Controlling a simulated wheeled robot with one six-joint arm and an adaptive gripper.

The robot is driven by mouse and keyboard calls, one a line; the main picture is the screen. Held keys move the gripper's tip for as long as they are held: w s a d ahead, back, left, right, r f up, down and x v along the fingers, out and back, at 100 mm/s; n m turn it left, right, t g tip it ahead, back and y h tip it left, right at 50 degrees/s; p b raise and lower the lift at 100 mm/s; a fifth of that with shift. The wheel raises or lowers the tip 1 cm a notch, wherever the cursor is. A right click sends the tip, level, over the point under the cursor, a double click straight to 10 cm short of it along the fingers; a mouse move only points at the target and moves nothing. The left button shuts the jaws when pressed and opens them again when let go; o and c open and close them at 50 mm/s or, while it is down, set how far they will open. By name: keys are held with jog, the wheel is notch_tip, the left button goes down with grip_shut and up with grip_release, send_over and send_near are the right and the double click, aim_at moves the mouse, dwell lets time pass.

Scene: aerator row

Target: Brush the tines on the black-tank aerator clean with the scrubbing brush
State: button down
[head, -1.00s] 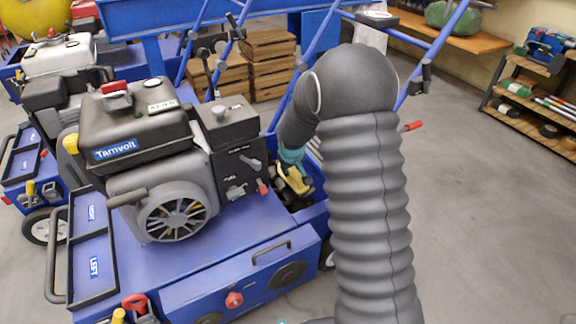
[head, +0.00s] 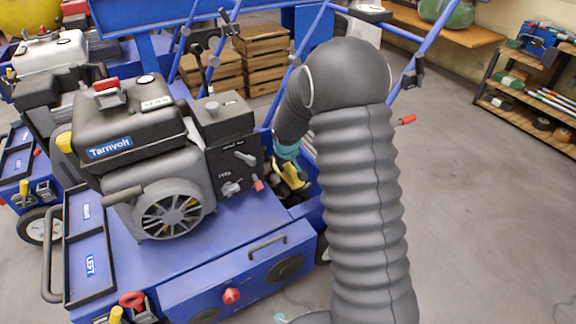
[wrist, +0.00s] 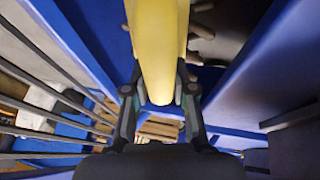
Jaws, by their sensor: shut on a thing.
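The black-tank aerator (head: 130,120) is a blue machine with a black tank labelled "Tarnvolt" and a grey engine, at the left of the head view. My gripper (head: 290,163) is low at the machine's right rear, over a dark opening in the blue deck. It is shut on the yellow scrubbing brush (head: 293,177), whose handle (wrist: 158,45) fills the space between the fingers in the wrist view. The brush's bristles are not visible. Brown, finger-like pieces (wrist: 200,28), perhaps tines, show beyond the handle in the wrist view; I cannot tell whether the brush touches them.
Blue handlebar tubes (head: 408,75) rise behind my arm. A white-tank aerator (head: 50,57) stands at the left. Wooden crates (head: 270,60) are stacked behind, and a tool shelf (head: 530,90) stands at the right. The floor (head: 475,220) at the right is clear.

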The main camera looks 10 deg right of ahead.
jog(key=shift+w+a+f, duration=0.1)
jog(key=shift+w+a, duration=0.15)
jog(key=shift+w, duration=0.5)
jog(key=shift+w+a, duration=0.25)
jog(key=shift+w, duration=0.5)
jog(key=shift+s+d+f, duration=0.1)
jog(key=shift+s+d, duration=0.15)
jog(key=shift+s, duration=0.55)
jog(key=shift+s+d+r, duration=0.1)
jog(key=shift+s+d, duration=0.2)
jog(key=shift+s, duration=0.55)
jog(key=shift+s+d+f, duration=0.1)
jog(key=shift+s+d, duration=0.15)
jog(key=shift+s, duration=0.55)
jog(key=shift+w+a, duration=0.25)
jog(key=shift+w, duration=0.55)
jog(key=shift+w+a, duration=0.3)
jog(key=shift+w, duration=0.55)
jog(key=shift+w+a, duration=0.25)
jog(key=shift+w, duration=0.55)
